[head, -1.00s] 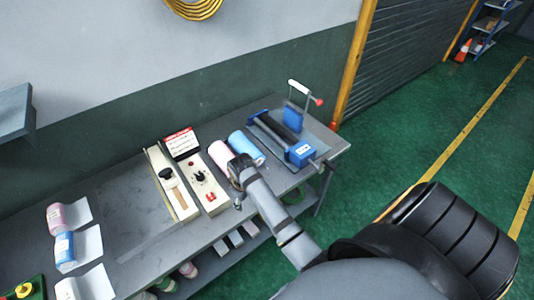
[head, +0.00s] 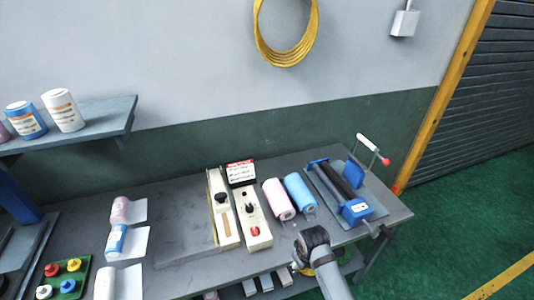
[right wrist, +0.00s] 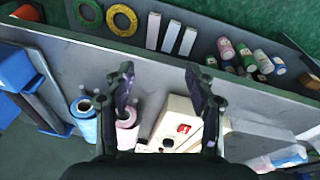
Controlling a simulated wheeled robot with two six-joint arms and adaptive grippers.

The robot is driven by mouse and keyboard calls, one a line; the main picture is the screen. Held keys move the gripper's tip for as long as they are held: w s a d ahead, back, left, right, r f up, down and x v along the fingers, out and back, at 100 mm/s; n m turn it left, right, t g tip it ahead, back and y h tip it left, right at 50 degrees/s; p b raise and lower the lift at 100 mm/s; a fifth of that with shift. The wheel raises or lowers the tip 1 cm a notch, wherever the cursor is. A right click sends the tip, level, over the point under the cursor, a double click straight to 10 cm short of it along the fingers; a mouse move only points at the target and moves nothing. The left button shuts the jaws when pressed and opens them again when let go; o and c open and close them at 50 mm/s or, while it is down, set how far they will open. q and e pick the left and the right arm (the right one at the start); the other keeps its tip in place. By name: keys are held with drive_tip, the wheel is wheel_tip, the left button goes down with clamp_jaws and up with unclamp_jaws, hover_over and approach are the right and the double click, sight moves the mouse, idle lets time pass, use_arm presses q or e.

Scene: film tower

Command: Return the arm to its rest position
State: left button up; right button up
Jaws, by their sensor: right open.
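My right arm comes in at the bottom of the head view. Its gripper (head: 302,262) is at the bench's front edge, in front of the pink roll (head: 279,200) and the blue roll (head: 300,196) and apart from them. In the right wrist view the two fingers of this gripper (right wrist: 160,80) stand wide apart with nothing held between them. The bench edge shows behind them, with the pink roll (right wrist: 127,130) and blue roll (right wrist: 83,122) below. My left gripper is not in view.
The bench (head: 180,275) carries a cream sealer (head: 222,215), a cream control box (head: 254,225) and a blue roller device (head: 345,195). A lower shelf (right wrist: 215,62) holds tape rings and bottles. Open green floor (head: 440,215) lies right.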

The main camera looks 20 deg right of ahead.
drive_tip(key=s+d+f+b, duration=0.1)
drive_tip(key=s+f+b, duration=0.25)
drive_tip(key=f, duration=0.75)
drive_tip(key=s+f+m+b, duration=0.15)
drive_tip(key=s+f, duration=0.25)
drive_tip(key=f, duration=0.6)
drive_tip(key=s+d+f+b, duration=0.1)
drive_tip(key=s+f+b, duration=0.2)
drive_tip(key=f, duration=0.8)
drive_tip(key=s+d+f+b, duration=0.1)
drive_tip(key=s+f+b, duration=0.1)
drive_tip(key=s+f, duration=0.5)
drive_tip(key=s+d+f+g+b, duration=0.1)
drive_tip(key=s+f+b, duration=0.1)
drive_tip(key=s+f, duration=0.5)
drive_tip(key=s+m, duration=0.1)
drive_tip(key=s, duration=0.5)
drive_tip(key=shift+d+f, duration=0.2)
drive_tip(key=shift+d, duration=0.05)
